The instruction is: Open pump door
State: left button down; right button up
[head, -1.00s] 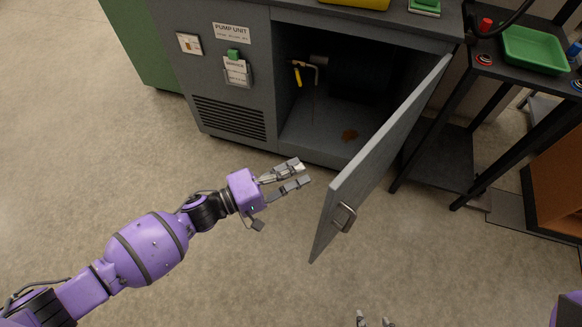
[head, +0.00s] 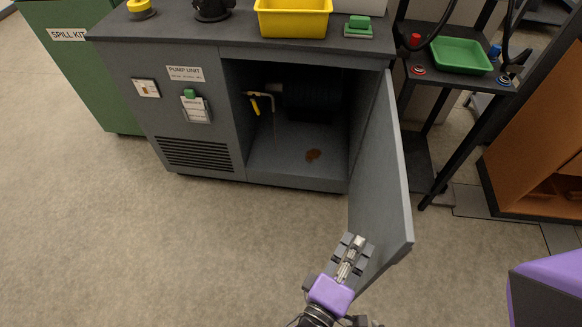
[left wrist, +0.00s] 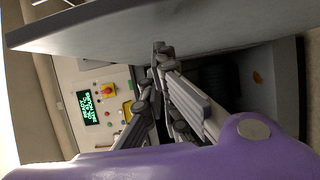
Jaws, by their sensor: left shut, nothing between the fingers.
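The pump unit (head: 205,140) is a grey cabinet with a vent and a label. Its grey door (head: 380,185) stands wide open, swung out on the right side toward me. My left gripper (head: 352,248) is shut and empty, close to the inner face of the door near its lower front part; I cannot tell whether they touch. In the left wrist view the shut fingers (left wrist: 160,52) lie at the edge of the door panel (left wrist: 200,25). The door's latch is hidden from me. My right gripper is not in view; a purple part of mine shows at the right edge.
Inside the cabinet are a yellow-handled valve (head: 255,104) and a brown stain (head: 313,155). A yellow bin (head: 293,17) stands on top. A black stand with a green tray (head: 461,54) is at the right, beyond the door. The floor in front is clear.

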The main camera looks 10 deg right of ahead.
aim_at(384, 238)
pick_arm(q)
jog(key=shift+s+d+b, duration=0.1)
jog(key=shift+s+d, duration=0.25)
jog(key=shift+d, duration=0.4)
jog(key=shift+s+d+b, duration=0.15)
jog(key=shift+s+d, duration=0.25)
jog(key=shift+d, duration=0.35)
jog(key=shift+s+d+b, duration=0.1)
jog(key=shift+s+d, duration=0.25)
jog(key=shift+d, duration=0.4)
jog(key=shift+a, duration=0.15)
